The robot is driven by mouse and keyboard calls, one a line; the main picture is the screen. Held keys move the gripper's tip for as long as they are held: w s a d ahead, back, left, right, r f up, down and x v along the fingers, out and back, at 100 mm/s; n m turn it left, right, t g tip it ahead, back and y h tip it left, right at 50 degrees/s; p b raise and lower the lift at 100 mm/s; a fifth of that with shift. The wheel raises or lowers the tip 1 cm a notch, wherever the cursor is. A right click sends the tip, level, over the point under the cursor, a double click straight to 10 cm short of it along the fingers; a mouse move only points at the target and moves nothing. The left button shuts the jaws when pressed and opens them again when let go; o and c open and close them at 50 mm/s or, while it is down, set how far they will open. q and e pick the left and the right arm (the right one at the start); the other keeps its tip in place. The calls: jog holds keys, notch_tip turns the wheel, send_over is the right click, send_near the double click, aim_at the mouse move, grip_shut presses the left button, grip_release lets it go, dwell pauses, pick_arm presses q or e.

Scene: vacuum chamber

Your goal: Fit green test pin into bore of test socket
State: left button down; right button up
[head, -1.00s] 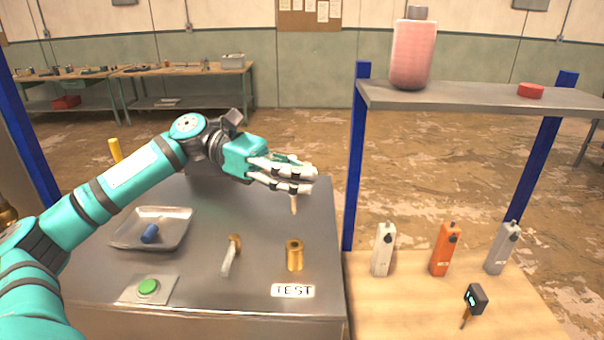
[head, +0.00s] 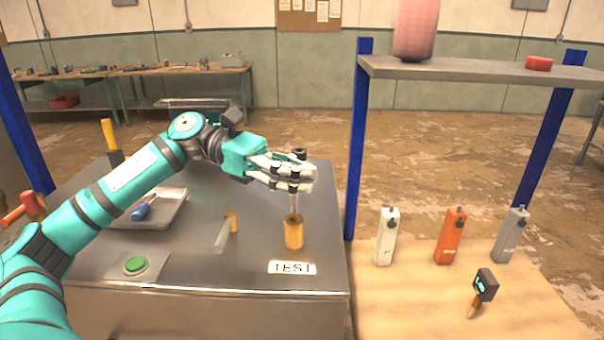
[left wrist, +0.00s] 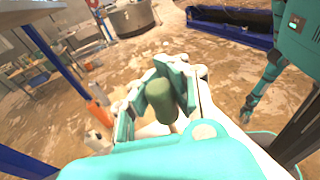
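My left gripper (head: 297,180) is shut on the green test pin, whose dark green head (left wrist: 161,100) shows between the fingers in the left wrist view. The pin's pale shank (head: 293,202) points down below the fingers, roughly upright. The brass test socket (head: 293,234) stands on the steel bench just behind the TEST label (head: 292,268). The shank's lower end meets the socket's top rim in the head view. I cannot tell whether the tip is inside the bore, as the bore is hidden.
A brass-and-grey piece (head: 223,235) lies left of the socket. A tray (head: 172,212) with a blue item and a green button (head: 135,265) are further left. A blue-post shelf (head: 480,70) and a wooden table (head: 420,300) with several devices stand at right.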

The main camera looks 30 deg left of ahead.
pick_arm(q)
jog(key=shift+s+d+b, duration=0.1)
jog(key=shift+b, duration=0.75)
dwell(1.4)
jog(key=shift+d, duration=0.1)
